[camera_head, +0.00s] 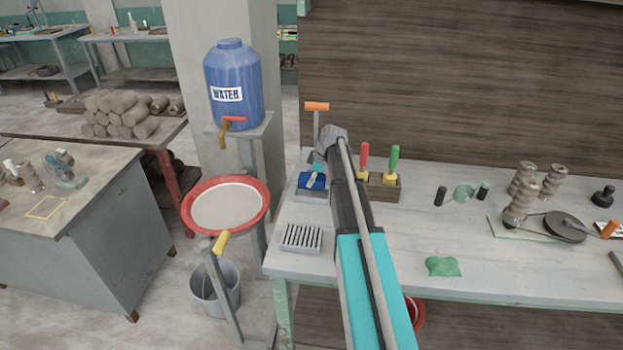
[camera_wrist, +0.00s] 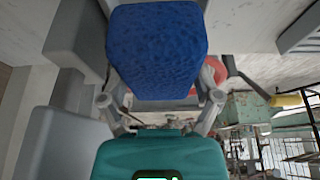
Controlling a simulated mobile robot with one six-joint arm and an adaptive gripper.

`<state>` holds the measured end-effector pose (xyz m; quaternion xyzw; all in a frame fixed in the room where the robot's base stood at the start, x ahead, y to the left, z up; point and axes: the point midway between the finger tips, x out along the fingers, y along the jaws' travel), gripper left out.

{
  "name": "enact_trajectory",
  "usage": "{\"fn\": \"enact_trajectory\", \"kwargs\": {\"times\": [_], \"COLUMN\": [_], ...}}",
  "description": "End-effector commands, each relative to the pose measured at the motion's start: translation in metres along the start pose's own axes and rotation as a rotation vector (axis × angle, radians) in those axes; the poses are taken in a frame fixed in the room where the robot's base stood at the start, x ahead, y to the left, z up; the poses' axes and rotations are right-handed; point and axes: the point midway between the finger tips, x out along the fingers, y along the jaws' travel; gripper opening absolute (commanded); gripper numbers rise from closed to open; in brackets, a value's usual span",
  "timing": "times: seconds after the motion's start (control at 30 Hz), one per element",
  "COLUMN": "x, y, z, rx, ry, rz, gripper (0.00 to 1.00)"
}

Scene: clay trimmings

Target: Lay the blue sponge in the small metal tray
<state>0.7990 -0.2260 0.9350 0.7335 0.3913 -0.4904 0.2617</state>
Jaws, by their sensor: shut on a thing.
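The blue sponge (camera_head: 313,183) is at the left part of the workbench in the head view. It fills the top middle of the wrist view (camera_wrist: 156,50), between the fingers of my gripper (camera_wrist: 158,100). My gripper (camera_head: 313,180) is shut on the sponge, with its teal body behind it. A small grey tray (camera_head: 310,195) shows directly under the sponge in the head view. My gripper and the sponge hide most of it. I cannot tell whether the sponge touches the tray or hangs just above it.
A slatted grey rack (camera_head: 302,238) lies nearer the front edge. A wooden holder (camera_head: 384,192) with red- and green-handled tools stands right of my arm. The red-rimmed basin (camera_head: 225,204) is to the left. Bench between them is clear.

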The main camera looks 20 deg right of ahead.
Motion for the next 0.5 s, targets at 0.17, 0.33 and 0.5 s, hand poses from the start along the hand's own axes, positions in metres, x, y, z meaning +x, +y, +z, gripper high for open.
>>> {"fn": "enact_trajectory", "kwargs": {"times": [0.17, 0.33, 0.5], "x": [0.015, 0.026, 0.033], "y": [0.0, 0.0, 0.0], "z": [0.007, 0.011, 0.015], "rx": [0.0, 0.001, 0.001], "ry": [0.0, 0.0, 0.0], "rz": [0.0, 0.0, 0.0], "gripper": [0.43, 0.43, 0.43]}}
